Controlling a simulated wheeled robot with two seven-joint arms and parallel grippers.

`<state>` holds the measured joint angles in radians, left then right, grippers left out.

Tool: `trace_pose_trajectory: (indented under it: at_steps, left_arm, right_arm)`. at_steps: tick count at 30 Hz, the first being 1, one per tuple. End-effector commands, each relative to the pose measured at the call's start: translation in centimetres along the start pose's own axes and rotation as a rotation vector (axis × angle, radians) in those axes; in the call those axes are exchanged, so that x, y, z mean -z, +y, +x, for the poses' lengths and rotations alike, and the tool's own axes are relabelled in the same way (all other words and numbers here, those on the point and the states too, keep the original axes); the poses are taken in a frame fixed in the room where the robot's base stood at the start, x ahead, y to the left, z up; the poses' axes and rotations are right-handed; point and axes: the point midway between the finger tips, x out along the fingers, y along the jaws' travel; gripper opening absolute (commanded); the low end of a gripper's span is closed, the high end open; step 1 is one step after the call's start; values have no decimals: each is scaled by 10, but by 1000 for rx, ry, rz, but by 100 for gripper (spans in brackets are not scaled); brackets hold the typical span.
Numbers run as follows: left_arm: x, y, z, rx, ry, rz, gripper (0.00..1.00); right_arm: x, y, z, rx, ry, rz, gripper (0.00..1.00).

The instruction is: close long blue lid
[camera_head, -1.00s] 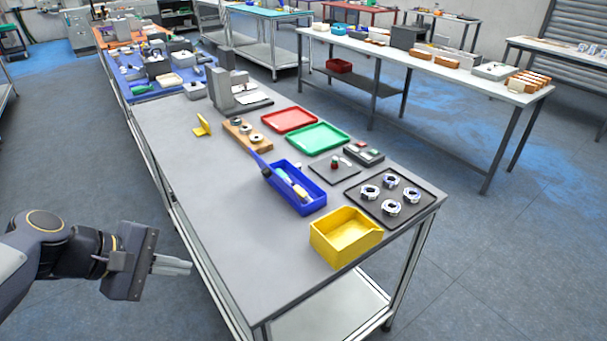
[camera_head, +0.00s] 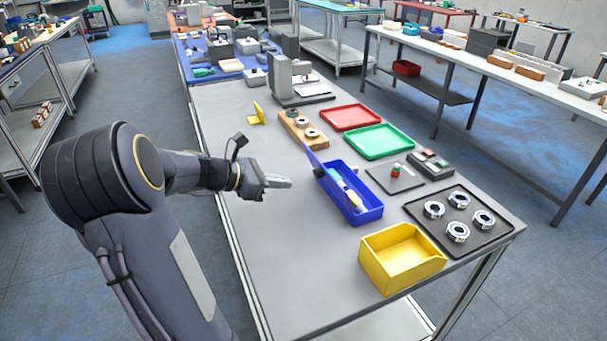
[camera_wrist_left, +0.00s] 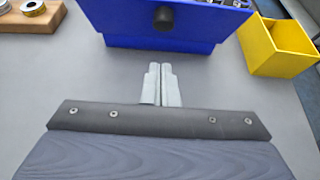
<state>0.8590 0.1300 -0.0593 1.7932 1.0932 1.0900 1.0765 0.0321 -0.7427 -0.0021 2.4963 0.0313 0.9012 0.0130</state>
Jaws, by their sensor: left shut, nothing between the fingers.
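The long blue box (camera_head: 366,214) stands open on the grey table, with pale and yellowish items inside. Its blue lid (camera_head: 318,166) stands tilted up along the box's left end in the head view. In the left wrist view a blue wall (camera_wrist_left: 190,28) with a dark round knob (camera_wrist_left: 163,18) fills the top middle; I cannot tell for certain whether it is lid or box. My left gripper (camera_head: 290,183) is shut and empty, left of the box and apart from it. Its closed fingers (camera_wrist_left: 161,84) point at the blue wall. My right gripper is not in view.
A yellow bin (camera_head: 400,259) stands in front of the box. A black tray (camera_head: 475,242) with several metal rings lies to the right. Red (camera_head: 349,118) and green (camera_head: 381,142) trays and a wooden block (camera_head: 298,128) lie behind.

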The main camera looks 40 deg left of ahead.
Motion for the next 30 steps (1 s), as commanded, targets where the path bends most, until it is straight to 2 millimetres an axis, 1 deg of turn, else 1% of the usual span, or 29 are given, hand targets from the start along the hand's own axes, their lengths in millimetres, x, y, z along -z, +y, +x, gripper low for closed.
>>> trace_pose_trajectory:
  at_steps: [1,3,4,6,12,25,30]
  left_arm:
    - [0,-1,11,5,0,0,0]
    - [0,-1,25,5,0,1,0]
    - [-8,-1,27,3,-1,4,0]
    - [-16,-1,34,3,-1,3,0]
    - [-27,0,47,1,1,2,0]
    - [-29,0,49,0,2,3,0]
    - [-33,4,44,0,25,3,0]
  right_arm:
    - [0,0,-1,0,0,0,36]
    - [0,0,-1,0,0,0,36]
    - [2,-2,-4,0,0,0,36]
    - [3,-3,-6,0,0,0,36]
    - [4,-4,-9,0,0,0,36]
    - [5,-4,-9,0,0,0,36]
    - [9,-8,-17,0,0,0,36]
